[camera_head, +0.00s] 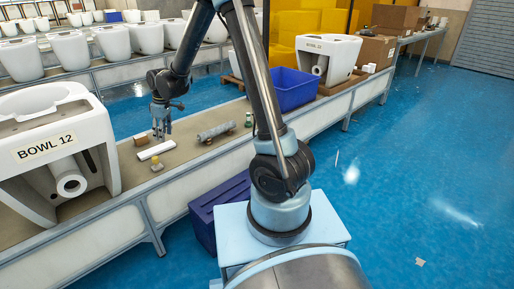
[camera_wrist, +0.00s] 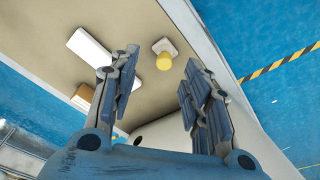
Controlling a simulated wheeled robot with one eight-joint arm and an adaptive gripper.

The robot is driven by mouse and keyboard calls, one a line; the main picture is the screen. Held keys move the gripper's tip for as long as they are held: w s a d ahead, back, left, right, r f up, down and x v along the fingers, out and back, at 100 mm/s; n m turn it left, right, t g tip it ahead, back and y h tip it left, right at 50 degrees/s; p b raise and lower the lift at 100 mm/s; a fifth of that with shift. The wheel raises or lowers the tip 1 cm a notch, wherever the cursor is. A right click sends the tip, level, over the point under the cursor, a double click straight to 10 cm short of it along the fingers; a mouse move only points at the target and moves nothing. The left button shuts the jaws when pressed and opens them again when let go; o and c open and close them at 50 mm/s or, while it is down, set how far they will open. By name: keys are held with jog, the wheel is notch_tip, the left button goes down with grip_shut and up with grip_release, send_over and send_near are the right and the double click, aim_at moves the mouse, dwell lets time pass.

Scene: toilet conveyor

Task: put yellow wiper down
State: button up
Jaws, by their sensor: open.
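The yellow wiper, a small yellow knob on a pale base (camera_head: 157,163), rests on the conveyor near its front edge, to the right of the large toilet labelled BOWL 12. In the wrist view the wiper (camera_wrist: 163,58) lies beyond the fingertips, between the two open fingers and apart from them. My gripper (camera_head: 161,135) is open and empty, pointing down above the conveyor.
A white bar (camera_head: 156,150) and a small brown block (camera_head: 140,139) lie close to the wiper. A grey cylinder (camera_head: 216,131) lies to the right. A blue bin (camera_head: 292,90) and another BOWL 12 toilet (camera_head: 341,50) stand farther along.

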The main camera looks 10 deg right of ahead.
jog(key=s+d+r+m, duration=0.2)
jog(key=s+d+r, duration=0.15)
jog(key=d, duration=0.45)
jog(key=s+d+r+m, duration=0.2)
jog(key=s+d+r, duration=0.15)
jog(key=d, duration=0.45)
jog(key=s+d+r+m, duration=0.2)
jog(key=s+d+r, duration=0.15)
jog(key=d, duration=0.45)
jog(key=s+d+f+m+h, duration=0.1)
jog(key=s+d+f+m, duration=0.1)
jog(key=s+d, duration=0.5)
jog(key=s+d+f+m+t, duration=0.1)
jog(key=s+d+m, duration=0.4)
jog(key=s, duration=0.7)
jog(key=shift+s+d+f+m+h, duration=0.35)
jog(key=shift+d+f, duration=0.5)
jog(key=shift+d, duration=0.4)
jog(key=shift+w+f, duration=0.2)
jog(key=shift+w, duration=0.3)
